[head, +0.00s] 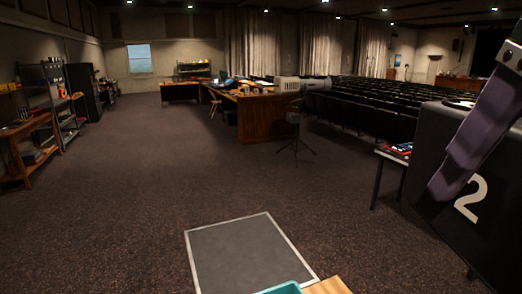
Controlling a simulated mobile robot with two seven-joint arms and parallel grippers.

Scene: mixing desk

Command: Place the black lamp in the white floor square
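The white floor square (245,250) is a white outline around a grey patch on the carpet, at the bottom centre of the head view. Its near part is cut off or covered, and its visible middle is empty. A small black device on a tripod (295,135) stands upright on the carpet in front of the wooden desk; it may be the black lamp, but it is too dark and small to be sure. Part of my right arm comes in at the upper right. Neither gripper can be made out.
A teal container (281,288) and a wooden surface (328,287) overlap the square's near edge. A large black box marked 2 (475,215) and a small table (395,153) stand right. The wooden desk (262,116) and seat rows (375,108) lie beyond. Left carpet is clear.

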